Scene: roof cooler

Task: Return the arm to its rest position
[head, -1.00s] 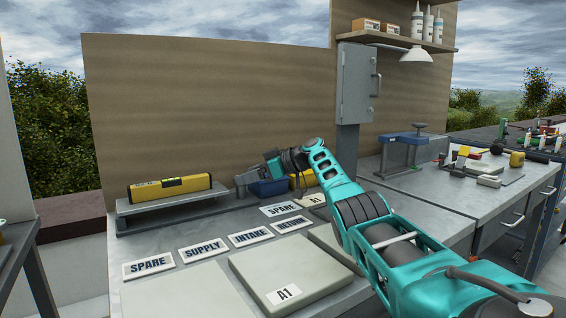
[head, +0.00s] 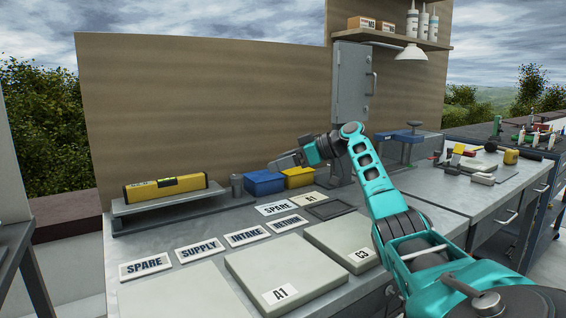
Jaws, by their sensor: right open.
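My right arm, teal and black, comes in from the lower right. Its right gripper (head: 284,162) is raised above the back of the bench, pointing left. It is open and holds nothing that I can see. My left gripper is not in view.
The bench (head: 212,216) carries label plates such as SUPPLY (head: 199,249), panel A1 (head: 262,265) and panel C3 (head: 338,240). A yellow level (head: 165,187) lies on a raised shelf. A grey cabinet (head: 350,82) and a blue-topped clamp (head: 400,136) stand behind the arm.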

